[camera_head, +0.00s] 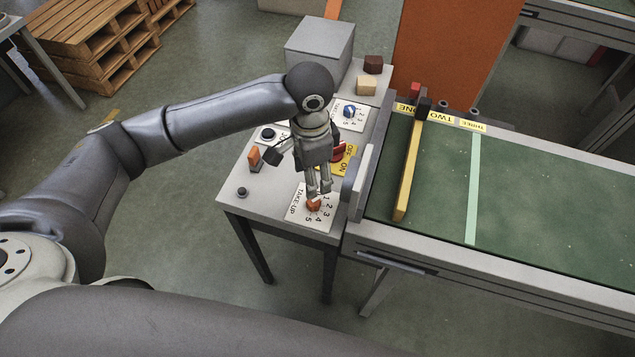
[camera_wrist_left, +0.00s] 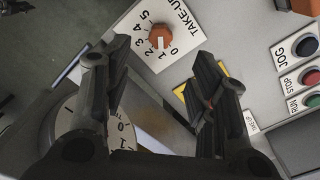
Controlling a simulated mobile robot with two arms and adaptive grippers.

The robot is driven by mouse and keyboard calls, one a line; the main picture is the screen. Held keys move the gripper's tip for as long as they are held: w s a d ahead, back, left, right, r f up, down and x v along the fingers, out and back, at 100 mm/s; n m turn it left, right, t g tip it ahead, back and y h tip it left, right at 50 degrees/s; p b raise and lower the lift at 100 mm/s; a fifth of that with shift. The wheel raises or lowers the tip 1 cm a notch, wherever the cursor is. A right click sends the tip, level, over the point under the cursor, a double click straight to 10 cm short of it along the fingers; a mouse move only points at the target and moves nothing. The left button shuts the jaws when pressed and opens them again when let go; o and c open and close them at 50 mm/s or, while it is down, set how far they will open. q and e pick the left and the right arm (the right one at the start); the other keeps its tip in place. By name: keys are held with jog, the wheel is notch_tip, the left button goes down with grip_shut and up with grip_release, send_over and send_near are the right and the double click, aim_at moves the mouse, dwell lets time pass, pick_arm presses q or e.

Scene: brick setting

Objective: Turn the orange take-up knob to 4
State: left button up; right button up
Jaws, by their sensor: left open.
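The orange take-up knob (camera_head: 314,206) sits on a white plate marked TAKE-UP, with a scale from 0 to 5, at the panel's front corner. In the left wrist view, the knob (camera_wrist_left: 161,34) has a white mark directed toward the low end of the scale, near 0 and 1; the exact value is hard to read. My left gripper (camera_head: 319,193) is just above the knob and partly covers it. In the left wrist view, its open fingers (camera_wrist_left: 160,62) are spread, with the knob beyond the gap between them. No contact shows. My right gripper is not in view.
The panel also carries a blue knob (camera_head: 350,110), a red switch on a yellow OFF/ON plate (camera_head: 344,160), an orange lever (camera_head: 254,158) and a dark button (camera_head: 242,192). A green conveyor (camera_head: 530,200) with a yellow bar (camera_head: 409,170) lies right. A grey box (camera_head: 320,45) stands behind.

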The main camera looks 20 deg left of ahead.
aim_at(312, 201)
pick_arm(q)
jog(key=f, duration=0.2)
jog(key=shift+s+a+f, duration=0.1)
jog(key=shift+s+f, duration=0.25)
notch_tip(312, 201, down, 4)
jog(key=shift+w+r+p, duration=0.15)
jog(key=shift+r+p, duration=0.1)
jog(key=shift+p, duration=0.05)
notch_tip(312, 201, down, 3)
jog(key=shift+w+f, duration=0.1)
jog(key=shift+f, duration=0.45)
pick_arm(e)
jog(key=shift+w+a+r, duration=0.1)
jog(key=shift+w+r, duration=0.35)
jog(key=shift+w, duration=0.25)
pick_arm(q)
jog(key=shift+c, duration=0.2)
jog(key=c, duration=1)
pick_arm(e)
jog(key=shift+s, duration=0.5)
